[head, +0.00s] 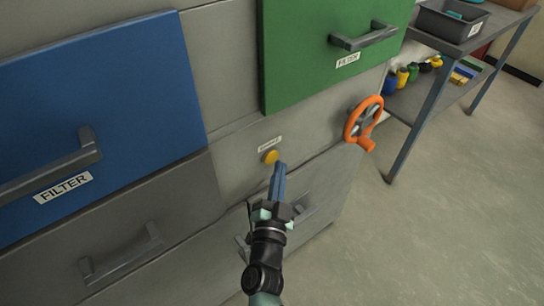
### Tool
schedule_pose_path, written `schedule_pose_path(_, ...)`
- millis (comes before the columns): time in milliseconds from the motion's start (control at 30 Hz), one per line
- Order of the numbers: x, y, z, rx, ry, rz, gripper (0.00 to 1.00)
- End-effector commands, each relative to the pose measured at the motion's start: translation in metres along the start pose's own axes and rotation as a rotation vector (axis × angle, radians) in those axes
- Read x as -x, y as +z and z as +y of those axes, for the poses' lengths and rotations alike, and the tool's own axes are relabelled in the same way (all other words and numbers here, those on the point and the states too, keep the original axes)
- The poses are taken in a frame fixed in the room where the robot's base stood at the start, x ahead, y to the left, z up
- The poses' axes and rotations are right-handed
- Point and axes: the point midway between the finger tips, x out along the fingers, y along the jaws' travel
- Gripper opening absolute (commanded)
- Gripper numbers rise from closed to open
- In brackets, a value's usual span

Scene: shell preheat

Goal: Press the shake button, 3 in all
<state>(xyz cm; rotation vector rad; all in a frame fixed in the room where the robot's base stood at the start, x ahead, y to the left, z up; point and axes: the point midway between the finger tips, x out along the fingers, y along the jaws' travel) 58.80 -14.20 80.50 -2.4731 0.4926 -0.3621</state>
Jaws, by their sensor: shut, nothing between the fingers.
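A small round yellow button (270,157) sits on the grey cabinet front, under a small label (269,144) too small to read. My gripper (281,166) is shut with nothing between its blue fingers. Its tips point up toward the cabinet, just right of and slightly below the button in the head view. A small gap shows between the tips and the button in the picture; I cannot tell the depth between them.
An orange handwheel (363,124) sticks out right of the button. A blue FILTER drawer (120,75) is at the left, a green drawer (300,60) above. Grey drawers lie below. A metal shelf table (440,85) stands at the right; open floor (440,220) lies before it.

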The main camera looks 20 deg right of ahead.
Motion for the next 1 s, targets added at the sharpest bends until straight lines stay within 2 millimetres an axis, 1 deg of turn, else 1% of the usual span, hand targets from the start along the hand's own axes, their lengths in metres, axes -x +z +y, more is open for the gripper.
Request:
schedule_pose_path(667, -0.0004, 0.0001, -0.0003, 0.000, 0.000, 0.000, 0.00)
schedule_pose_path(1000, -0.0061, 0.0046, -0.0048, 0.000, -0.001, -0.001, 0.00)
